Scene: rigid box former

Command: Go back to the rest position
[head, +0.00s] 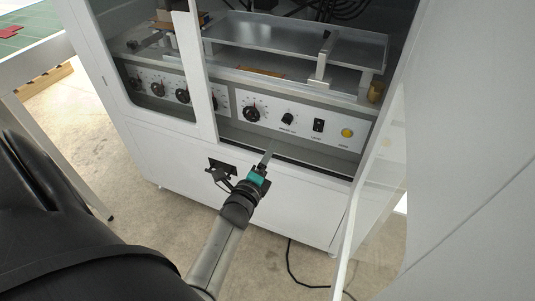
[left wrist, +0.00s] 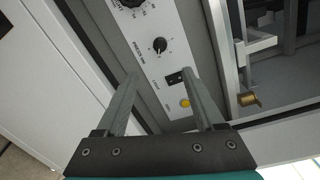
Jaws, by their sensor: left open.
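My left gripper (head: 268,160) is in front of the lower part of the white box former (head: 165,145), just below its control panel (head: 295,120). In the left wrist view the two fingers of my left gripper (left wrist: 168,88) stand apart with nothing between them. The panel shows behind them, with a black knob (left wrist: 159,45), a dark switch (left wrist: 174,78) and a yellow button (left wrist: 185,103). The head view also shows the yellow button (head: 347,132). I cannot tell whether the fingers touch the machine. My right gripper is not in view.
An open clear door (head: 368,190) stands at the right of the machine's opening. A metal tray (head: 290,40) lies inside above the panel. A table with a green top (head: 30,25) is at the far left. A black cable (head: 292,265) lies on the floor.

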